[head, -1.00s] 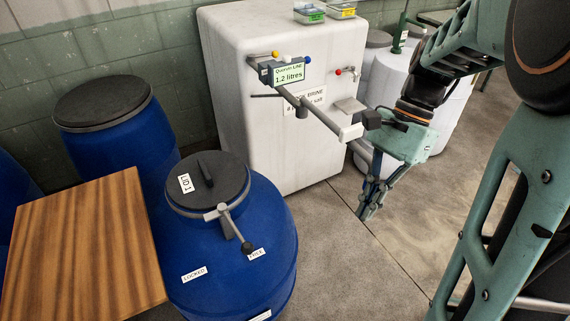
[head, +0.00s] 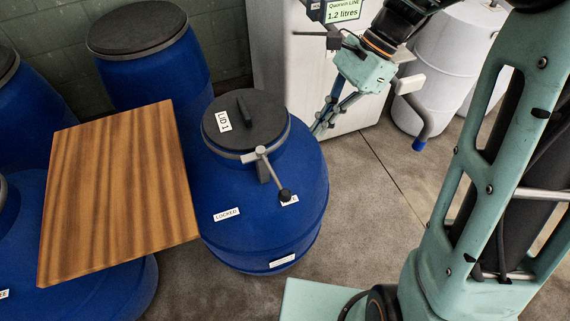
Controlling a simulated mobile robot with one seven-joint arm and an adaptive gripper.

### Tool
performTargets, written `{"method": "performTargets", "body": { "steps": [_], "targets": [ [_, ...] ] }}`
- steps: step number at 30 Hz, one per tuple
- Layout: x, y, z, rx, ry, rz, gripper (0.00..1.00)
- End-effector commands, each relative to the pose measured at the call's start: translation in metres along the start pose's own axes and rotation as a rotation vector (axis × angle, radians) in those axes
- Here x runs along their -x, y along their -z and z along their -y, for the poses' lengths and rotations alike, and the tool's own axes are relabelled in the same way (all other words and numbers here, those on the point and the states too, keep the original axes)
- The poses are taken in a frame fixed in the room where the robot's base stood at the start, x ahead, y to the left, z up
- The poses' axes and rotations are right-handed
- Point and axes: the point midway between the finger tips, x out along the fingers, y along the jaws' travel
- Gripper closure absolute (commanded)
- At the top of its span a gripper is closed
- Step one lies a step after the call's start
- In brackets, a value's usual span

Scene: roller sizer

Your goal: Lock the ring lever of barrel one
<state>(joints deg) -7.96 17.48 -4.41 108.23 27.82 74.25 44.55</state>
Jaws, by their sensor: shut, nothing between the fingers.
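Barrel one (head: 262,222) is a blue drum in the middle of the head view. Its black lid (head: 245,122) is marked LID 1 and sits on top inside a grey ring. The ring lever (head: 270,174) is a grey bar with a black knob at its end. It points toward the front right, and its knob partly covers a small white label. A LOCKED label (head: 227,214) is on the barrel to the left of the lever. My gripper (head: 321,127) is shut and empty, pointing down just right of the lid, apart from the lever.
A wooden board (head: 118,190) lies left of barrel one. Another blue barrel with a black lid (head: 137,28) stands behind it. Floor is clear right of the barrel.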

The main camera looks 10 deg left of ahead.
Motion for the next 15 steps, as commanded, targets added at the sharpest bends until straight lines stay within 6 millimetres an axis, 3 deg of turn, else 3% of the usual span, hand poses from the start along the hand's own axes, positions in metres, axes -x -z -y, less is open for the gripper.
{"method": "performTargets", "body": {
  "steps": [15],
  "targets": [
    [-0.100, -0.001, -0.002, 0.000, -0.006, 0.002, 1.00]
  ]
}}
